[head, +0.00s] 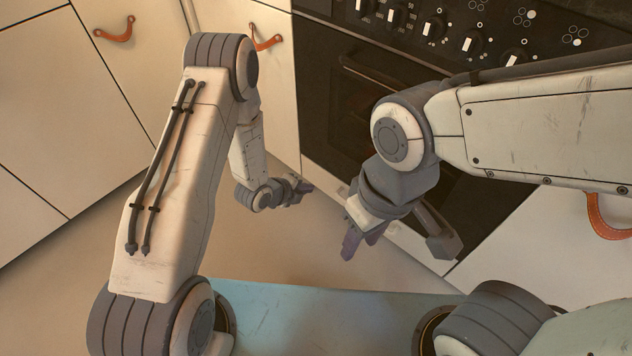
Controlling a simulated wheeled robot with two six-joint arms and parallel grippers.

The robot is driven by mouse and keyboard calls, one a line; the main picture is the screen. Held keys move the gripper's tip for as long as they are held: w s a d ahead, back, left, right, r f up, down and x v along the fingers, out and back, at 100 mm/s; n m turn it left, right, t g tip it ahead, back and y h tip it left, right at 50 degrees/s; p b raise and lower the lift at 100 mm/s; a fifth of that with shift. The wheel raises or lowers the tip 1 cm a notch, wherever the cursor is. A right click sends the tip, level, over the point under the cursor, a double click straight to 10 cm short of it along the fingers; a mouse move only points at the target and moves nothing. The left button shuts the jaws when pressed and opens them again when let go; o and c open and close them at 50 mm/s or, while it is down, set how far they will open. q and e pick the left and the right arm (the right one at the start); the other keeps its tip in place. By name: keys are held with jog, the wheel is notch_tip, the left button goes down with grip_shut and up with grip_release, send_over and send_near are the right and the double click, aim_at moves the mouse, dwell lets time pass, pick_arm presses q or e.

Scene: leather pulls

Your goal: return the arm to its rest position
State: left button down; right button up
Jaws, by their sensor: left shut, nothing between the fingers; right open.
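My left arm comes in from the lower left and bends down at its elbow. Its gripper (299,188) is small in the head view, shut and empty, above the floor in front of the oven. My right arm comes in from the right. Its gripper (352,240) points down and is open, with its fingers partly overlapping each other in this view. The two grippers are apart, and neither touches a cabinet or a handle.
A dark oven (345,120) with a row of knobs stands ahead. Cream cabinets with orange leather pulls (117,32), (266,42) and (604,222) stand on both sides. The beige floor (60,290) is clear at the left.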

pick_arm(q)
jog(key=shift+s+a+r, duration=0.15)
jog(key=shift+s+r, duration=0.05)
jog(key=shift+r, duration=0.1)
jog(key=s+d+r+n+g+y+p, duration=0.1)
jog(key=s+d+r+n+g+y, duration=0.2)
jog(key=r, duration=0.7)
jog(key=s+d+r+n+y+p, duration=0.1)
jog(key=s+r+n+p, duration=0.15)
jog(key=r+n, duration=0.5)
jog(key=s+a+r+n+g+p, duration=0.15)
jog(key=s+r+n, duration=0.25)
jog(key=s+r, duration=0.55)
jog(key=s+r+n+g, duration=0.3)
jog(key=s+r, duration=0.3)
jog(key=s, duration=0.7)
notch_tip(320, 180, up, 38)
jog(key=p, duration=3.8)
jog(key=shift+a+n+y, duration=0.15)
jog(key=shift+n+y, duration=0.15)
jog(key=shift+n, duration=0.05)
